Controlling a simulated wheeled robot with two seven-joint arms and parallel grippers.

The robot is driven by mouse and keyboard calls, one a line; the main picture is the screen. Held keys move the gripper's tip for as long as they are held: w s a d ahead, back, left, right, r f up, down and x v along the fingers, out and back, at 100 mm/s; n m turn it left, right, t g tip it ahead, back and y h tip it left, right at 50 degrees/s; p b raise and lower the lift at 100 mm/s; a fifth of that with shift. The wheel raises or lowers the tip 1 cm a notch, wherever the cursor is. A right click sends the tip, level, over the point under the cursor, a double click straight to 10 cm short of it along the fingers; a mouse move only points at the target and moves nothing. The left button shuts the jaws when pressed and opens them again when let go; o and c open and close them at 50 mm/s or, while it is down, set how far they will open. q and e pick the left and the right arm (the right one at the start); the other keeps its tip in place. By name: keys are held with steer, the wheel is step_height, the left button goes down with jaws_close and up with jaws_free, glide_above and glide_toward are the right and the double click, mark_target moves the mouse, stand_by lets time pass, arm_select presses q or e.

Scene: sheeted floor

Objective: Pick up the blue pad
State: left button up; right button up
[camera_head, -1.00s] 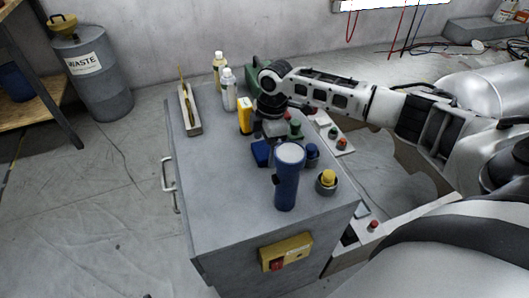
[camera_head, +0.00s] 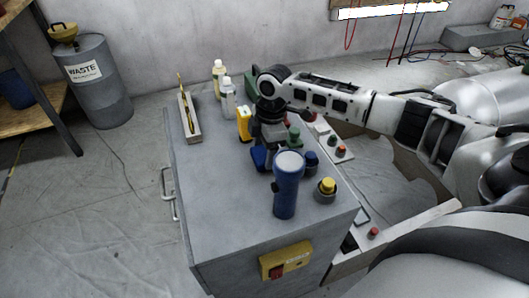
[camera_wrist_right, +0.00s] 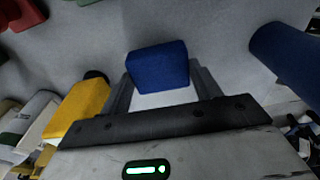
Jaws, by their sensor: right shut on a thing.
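The blue pad (camera_head: 259,158) is a small dark blue block on the grey cabinet top, behind the blue flashlight. In the right wrist view the blue pad (camera_wrist_right: 158,66) sits between the two fingers of my right gripper (camera_wrist_right: 160,80). My right gripper (camera_head: 268,148) points down and is shut on the pad; in the head view the fingertips are partly hidden by the wrist and nearby things. I cannot tell whether the pad touches the cabinet top. My left gripper is not in view.
The blue flashlight (camera_head: 286,190) stands upright close in front. A yellow item (camera_head: 244,123), white bottles (camera_head: 228,97) and a long tray (camera_head: 188,116) stand to the left. A yellow-topped button (camera_head: 327,187) is to the right. The cabinet's front left top (camera_head: 215,200) is clear.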

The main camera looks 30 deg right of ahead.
steer(key=s+d+r, duration=0.8)
steer(key=d+r, duration=0.3)
steer(key=shift+d+r, duration=0.3)
